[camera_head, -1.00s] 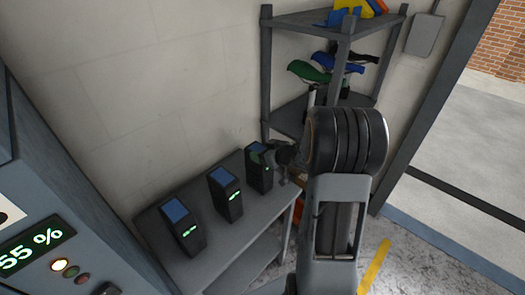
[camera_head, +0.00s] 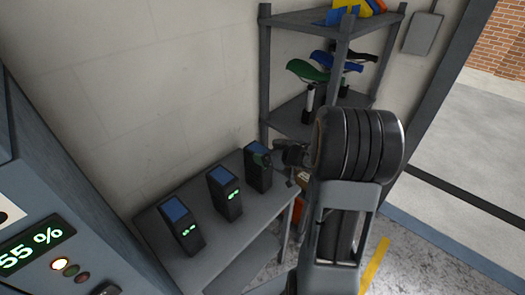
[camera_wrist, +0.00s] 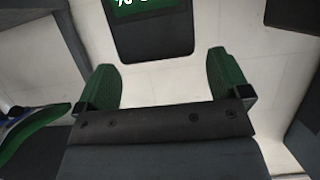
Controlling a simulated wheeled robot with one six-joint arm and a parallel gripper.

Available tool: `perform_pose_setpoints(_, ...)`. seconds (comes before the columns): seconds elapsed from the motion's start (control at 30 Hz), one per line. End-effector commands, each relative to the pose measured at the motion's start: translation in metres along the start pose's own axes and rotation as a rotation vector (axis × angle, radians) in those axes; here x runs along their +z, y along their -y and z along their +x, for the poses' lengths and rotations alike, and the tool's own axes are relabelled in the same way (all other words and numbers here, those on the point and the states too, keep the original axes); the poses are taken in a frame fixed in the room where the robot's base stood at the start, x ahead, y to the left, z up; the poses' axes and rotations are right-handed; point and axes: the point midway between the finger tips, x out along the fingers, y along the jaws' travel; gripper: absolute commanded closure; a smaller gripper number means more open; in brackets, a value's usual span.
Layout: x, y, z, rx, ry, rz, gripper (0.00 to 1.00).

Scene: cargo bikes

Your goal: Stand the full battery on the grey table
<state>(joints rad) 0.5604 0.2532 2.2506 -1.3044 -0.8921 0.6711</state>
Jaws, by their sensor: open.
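Three dark batteries with blue tops stand upright on the grey table (camera_head: 262,222): a near one (camera_head: 182,226), a middle one (camera_head: 225,194) and a far one (camera_head: 259,176). Green marks glow on their fronts, too small to read, so I cannot tell which is full. My gripper (camera_head: 268,159) is beside the upper right of the far battery. In the wrist view its green fingers (camera_wrist: 163,75) are apart with nothing between them.
A grey cabinet (camera_head: 75,215) showing 55 % stands at the left. A grey shelf rack (camera_head: 300,22) with saddles (camera_head: 308,70) stands behind my arm, close to the table's far end. Open floor (camera_head: 465,165) lies to the right.

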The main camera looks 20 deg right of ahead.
Motion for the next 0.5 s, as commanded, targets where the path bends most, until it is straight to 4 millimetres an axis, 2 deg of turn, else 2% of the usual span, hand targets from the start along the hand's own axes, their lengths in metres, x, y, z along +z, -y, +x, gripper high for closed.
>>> perform_pose_setpoints(0.03,-0.001,-0.002,-0.012,0.006,-0.001,-0.001,0.05)
perform_pose_setpoints(0.2,-0.001,-0.001,-0.045,0.005,-0.002,-0.001,0.05)
perform_pose_setpoints(0.4,-0.001,-0.001,-0.072,0.003,-0.001,-0.001,0.05)
perform_pose_setpoints(0.5,-0.001,-0.001,-0.080,0.005,0.000,-0.002,0.05)
